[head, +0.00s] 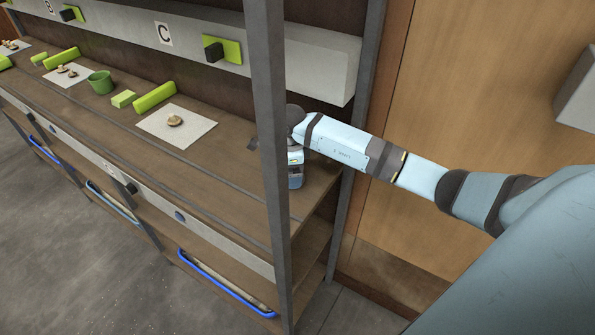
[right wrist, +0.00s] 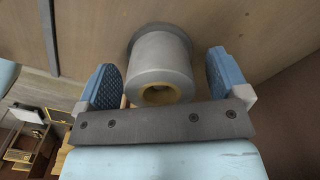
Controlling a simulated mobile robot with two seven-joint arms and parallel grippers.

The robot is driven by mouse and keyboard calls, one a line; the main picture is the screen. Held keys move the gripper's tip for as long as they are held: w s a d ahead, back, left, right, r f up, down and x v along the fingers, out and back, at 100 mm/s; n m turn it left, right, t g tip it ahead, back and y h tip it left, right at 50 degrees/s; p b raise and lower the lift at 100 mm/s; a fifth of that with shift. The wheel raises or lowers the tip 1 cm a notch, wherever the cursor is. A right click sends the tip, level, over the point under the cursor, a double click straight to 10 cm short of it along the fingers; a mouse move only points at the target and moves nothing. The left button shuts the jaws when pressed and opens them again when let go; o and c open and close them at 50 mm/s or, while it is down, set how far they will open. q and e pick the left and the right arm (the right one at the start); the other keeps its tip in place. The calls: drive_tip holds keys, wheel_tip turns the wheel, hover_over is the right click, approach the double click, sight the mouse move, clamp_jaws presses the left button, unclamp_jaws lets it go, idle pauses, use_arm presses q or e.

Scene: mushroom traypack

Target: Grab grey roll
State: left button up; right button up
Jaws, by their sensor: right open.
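The grey roll (right wrist: 163,58) shows in the right wrist view, with a tan core facing the camera and a darker far end. My right gripper (right wrist: 159,78) is open, with one blue finger on each side of the roll. Gaps show between the fingers and the roll, so it is not gripped. In the head view my right gripper is at the shelf's right end, partly hidden by the grey post. A small dark piece (head: 253,143) shows left of the post; I cannot tell whether it is the roll. My left gripper is not in view.
The wooden shelf (head: 228,172) holds white sheets (head: 157,124) with mushrooms, green blocks (head: 155,97) and a green cup (head: 101,82). The upright post (head: 270,110) stands in front of my right wrist. Blue-handled drawers (head: 225,282) lie below.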

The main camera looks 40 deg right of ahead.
drive_tip(key=shift+f, duration=0.25)
drive_tip(key=shift+r, duration=0.15)
drive_tip(key=shift+c, duration=1)
drive_tip(key=c, duration=0.8)
